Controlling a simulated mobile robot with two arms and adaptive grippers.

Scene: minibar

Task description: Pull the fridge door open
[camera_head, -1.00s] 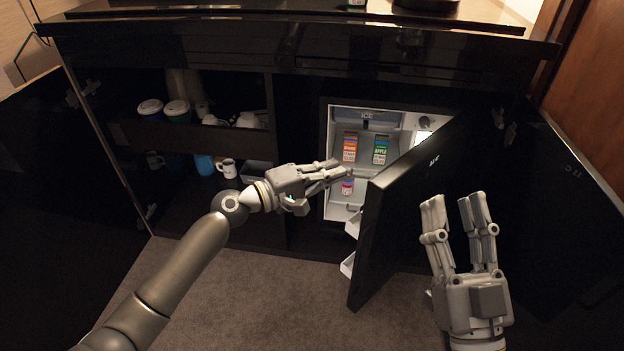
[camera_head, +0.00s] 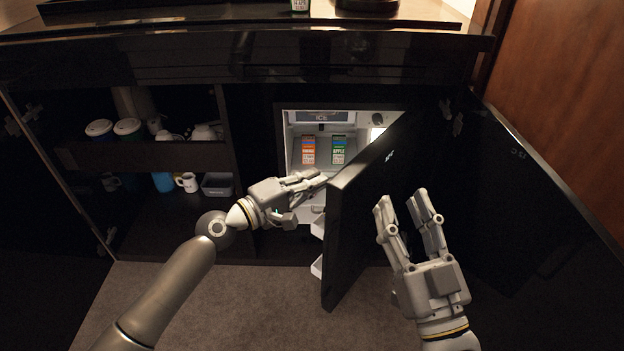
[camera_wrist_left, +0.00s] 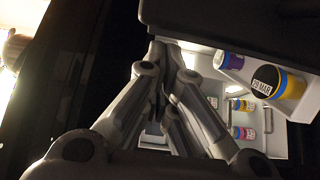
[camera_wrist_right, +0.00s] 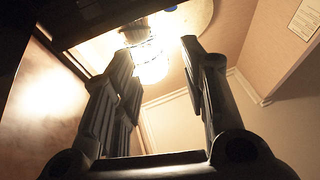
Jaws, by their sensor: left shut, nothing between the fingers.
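The fridge door (camera_head: 362,210) is a dark panel standing partly open, its free edge toward me and its hinge side at the right. The lit fridge interior (camera_head: 318,127) shows behind it, with an orange carton (camera_head: 308,150) and a green carton (camera_head: 338,150). My left gripper (camera_head: 322,178) is shut and empty, its fingertips at the door's free edge in front of the opening; I cannot tell whether they touch. In the left wrist view its closed fingers (camera_wrist_left: 160,52) are beside white shelving. My right gripper (camera_head: 400,198) is open and empty, in front of the door's outer face.
A dark cabinet door (camera_head: 530,190) stands open at the right. The open cupboard at the left holds mugs (camera_head: 187,181) and a grey bin (camera_head: 217,185). Carpet (camera_head: 240,310) is clear below. Jars (camera_wrist_left: 278,82) sit on a white shelf.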

